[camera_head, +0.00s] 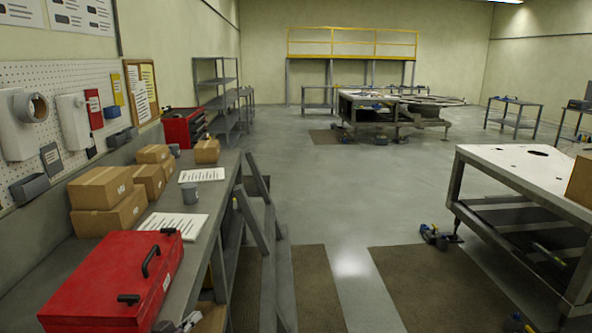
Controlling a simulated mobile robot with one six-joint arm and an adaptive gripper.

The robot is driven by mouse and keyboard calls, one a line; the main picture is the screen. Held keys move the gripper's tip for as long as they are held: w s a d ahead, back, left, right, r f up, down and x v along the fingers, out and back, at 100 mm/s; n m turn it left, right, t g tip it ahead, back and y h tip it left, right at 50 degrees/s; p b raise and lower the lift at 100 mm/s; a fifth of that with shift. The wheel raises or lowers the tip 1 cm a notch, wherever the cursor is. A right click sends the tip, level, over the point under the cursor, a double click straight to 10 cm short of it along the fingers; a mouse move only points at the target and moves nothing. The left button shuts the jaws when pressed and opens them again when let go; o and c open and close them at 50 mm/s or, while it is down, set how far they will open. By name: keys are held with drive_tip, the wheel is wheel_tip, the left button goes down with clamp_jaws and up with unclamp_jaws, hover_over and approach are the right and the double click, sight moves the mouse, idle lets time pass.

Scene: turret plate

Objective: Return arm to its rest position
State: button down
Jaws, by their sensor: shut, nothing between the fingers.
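The view takes in a long workshop room from beside a workbench.
The grey workbench (215,214) at left holds a red toolbox (117,278) and several cardboard boxes (100,186). A white-topped table (500,163) stands at right, with a tool (435,236) on the floor beside it. Brown mats (440,288) lie in front. The middle floor (330,200) is clear.

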drive_tip(key=w+d+f+g+h, duration=0.1)
drive_tip(key=w+d+f+g, duration=0.15)
drive_tip(key=d, duration=0.45)
drive_tip(key=w+d+f+g, duration=0.2)
drive_tip(key=d+f+g, duration=0.2)
drive_tip(key=d, duration=0.4)
drive_tip(key=w+d+f+g+h, duration=0.1)
drive_tip(key=w+d+f+g, duration=0.2)
drive_tip(key=d, duration=0.4)
drive_tip(key=s+d+f+g+y+b, duration=0.1)
drive_tip(key=s+d+f+g+y, duration=0.2)
drive_tip(key=d, duration=0.6)
drive_tip(key=s+d+f+g+y, duration=0.3)
drive_tip(key=d+f+y, duration=0.1)
drive_tip(key=d, duration=0.6)
drive_tip(key=shift+d+f+b, duration=0.25)
drive_tip(key=shift+f+b, duration=0.1)
drive_tip(key=shift+f, duration=0.2)
drive_tip(key=shift+a, duration=0.1)
